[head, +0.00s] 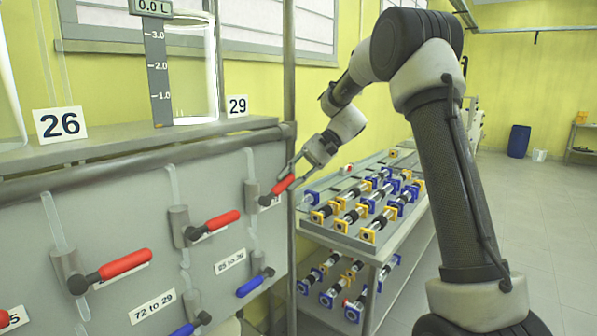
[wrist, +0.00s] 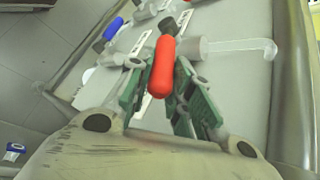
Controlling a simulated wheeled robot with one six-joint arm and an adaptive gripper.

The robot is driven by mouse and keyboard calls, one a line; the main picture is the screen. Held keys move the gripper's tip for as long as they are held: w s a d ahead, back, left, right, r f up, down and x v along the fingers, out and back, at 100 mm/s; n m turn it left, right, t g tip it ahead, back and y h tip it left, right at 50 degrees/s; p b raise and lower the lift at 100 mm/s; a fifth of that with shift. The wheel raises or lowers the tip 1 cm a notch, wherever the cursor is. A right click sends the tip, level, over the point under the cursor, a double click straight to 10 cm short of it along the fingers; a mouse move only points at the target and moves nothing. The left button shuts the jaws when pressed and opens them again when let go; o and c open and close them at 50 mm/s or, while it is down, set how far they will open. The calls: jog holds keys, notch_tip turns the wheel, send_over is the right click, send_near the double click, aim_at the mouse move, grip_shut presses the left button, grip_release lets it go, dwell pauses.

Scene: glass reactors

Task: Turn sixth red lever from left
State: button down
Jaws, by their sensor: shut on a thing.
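The rightmost red lever (head: 283,184) in the head view is on the grey panel, its handle slanting up to the right from its valve body. My gripper (head: 295,171) is at the handle's outer end. In the wrist view the red lever (wrist: 163,65) lies between the green-padded fingers of my gripper (wrist: 160,84), which is shut on it. Two more red levers, a middle one (head: 222,220) and a nearer one (head: 125,263), show to the left, also slanting up right. Part of another red handle (head: 3,318) is cut off at the left edge.
Blue levers (head: 250,286) sit lower on the panel. A grey cart (head: 383,253) with several blue and yellow-ended parts stands right of the panel.

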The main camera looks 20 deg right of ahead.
jog(key=shift+w+d+f+m+g+y, duration=0.15)
jog(key=shift+f+g+y, duration=0.15)
jog(key=shift+f+y, duration=0.25)
jog(key=shift+f+m+g+y, duration=0.1)
jog(key=shift+f+g+y, duration=0.2)
jog(key=shift+f+y, duration=0.25)
jog(key=shift+w+d+f+m+g+y, duration=0.15)
jog(key=shift+f+g+y, duration=0.15)
jog(key=shift+f+y, duration=0.25)
jog(key=shift+s+a+f, duration=0.1)
jog(key=shift+s, duration=0.05)
jog(key=c, duration=1.3)
grip_release()
jog(key=v, duration=1.2)
jog(key=shift+f, duration=0.1)
